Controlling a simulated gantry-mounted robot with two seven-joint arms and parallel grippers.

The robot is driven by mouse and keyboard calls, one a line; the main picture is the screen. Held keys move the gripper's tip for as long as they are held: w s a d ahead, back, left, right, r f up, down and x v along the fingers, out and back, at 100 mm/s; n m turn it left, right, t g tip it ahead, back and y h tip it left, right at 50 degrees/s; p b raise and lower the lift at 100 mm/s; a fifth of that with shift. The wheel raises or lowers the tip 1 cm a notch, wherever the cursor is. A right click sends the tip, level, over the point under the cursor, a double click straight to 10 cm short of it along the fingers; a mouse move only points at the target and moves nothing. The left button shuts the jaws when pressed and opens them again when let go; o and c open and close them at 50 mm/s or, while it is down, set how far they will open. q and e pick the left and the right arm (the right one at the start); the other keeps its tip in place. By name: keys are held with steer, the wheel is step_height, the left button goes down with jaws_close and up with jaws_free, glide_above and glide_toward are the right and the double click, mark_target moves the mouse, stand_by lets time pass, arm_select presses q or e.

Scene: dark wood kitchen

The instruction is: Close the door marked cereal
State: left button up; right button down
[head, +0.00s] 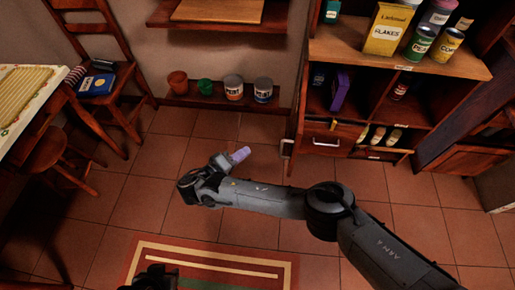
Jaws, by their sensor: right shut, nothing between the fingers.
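The wooden cabinet (428,110) stands at the right with its shelf compartments open to view. I cannot read "cereal" on any door. A narrow upright panel (297,112) with a small pale fitting at its lower end stands at the cabinet's left side, seen nearly edge-on; it may be an open door. My right gripper (242,153) is shut and empty, its pale purple fingertips pointing right, above the floor. It is left of the panel and apart from it. My left gripper is not in view; a dark shape at the bottom edge is too cut off to tell.
A yellow flakes box (389,29) and several cans stand on the cabinet top. A low wall shelf (215,99) holds pots and tins. A chair (97,60), stool (55,155) and table (28,98) stand at the left. A rug (205,262) lies in front; the tiled floor between is clear.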

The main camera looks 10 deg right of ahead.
steer(key=w+d+f+b, duration=0.1)
steer(key=w+d+b, duration=0.1)
steer(key=d, duration=0.3)
steer(key=w+d+f+b, duration=0.2)
steer(key=d+b, duration=0.3)
steer(key=d, duration=0.1)
steer(key=shift+d+f, duration=0.25)
steer(key=shift+f, duration=0.05)
steer(key=shift+w, duration=0.1)
